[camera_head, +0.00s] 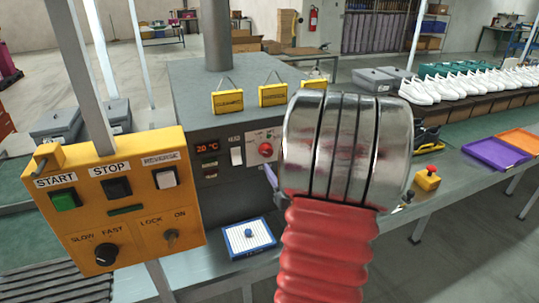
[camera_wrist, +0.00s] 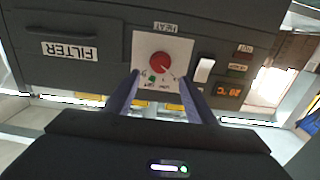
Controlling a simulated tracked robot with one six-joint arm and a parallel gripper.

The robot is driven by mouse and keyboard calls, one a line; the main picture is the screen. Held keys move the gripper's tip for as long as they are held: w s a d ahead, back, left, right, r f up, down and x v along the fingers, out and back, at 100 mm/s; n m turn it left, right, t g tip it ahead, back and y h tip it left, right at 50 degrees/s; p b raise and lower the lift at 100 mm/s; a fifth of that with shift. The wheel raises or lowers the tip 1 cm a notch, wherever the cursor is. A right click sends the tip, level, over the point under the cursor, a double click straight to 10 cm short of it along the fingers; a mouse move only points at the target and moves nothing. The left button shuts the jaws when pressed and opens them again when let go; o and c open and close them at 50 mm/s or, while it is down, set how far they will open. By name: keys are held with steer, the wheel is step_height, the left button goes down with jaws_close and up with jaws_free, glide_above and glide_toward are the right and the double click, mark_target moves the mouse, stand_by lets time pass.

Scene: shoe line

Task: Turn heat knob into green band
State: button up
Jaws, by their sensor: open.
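The heat knob (camera_head: 266,149) is a round red dial on a white plate on the front of the dark grey oven. In the wrist view, which is upside down, the knob (camera_wrist: 160,63) sits just beyond the fingertips. A small green band (camera_wrist: 152,78) shows at the dial's edge; the knob's exact pointer direction is too small to tell. My gripper (camera_wrist: 161,75) is open, with its two purple fingers spread on either side below the knob, apart from it. In the head view my arm hides most of the gripper.
A white rocker switch (camera_head: 237,156) and a red display (camera_head: 207,149), reading about 20 °C, are beside the knob. A yellow control box (camera_head: 112,205) stands at the left. A blue-edged white tray (camera_head: 248,238) lies below the panel. Yellow tags (camera_head: 228,102) hang on the oven.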

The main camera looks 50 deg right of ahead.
mark_target(269, 152)
steer(key=x, duration=0.8)
steer(key=shift+w+d, duration=0.2)
steer(key=shift+w, duration=0.15)
steer(key=shift+c, duration=0.4)
steer(key=c, duration=0.9)
steer(key=shift+c, duration=0.2)
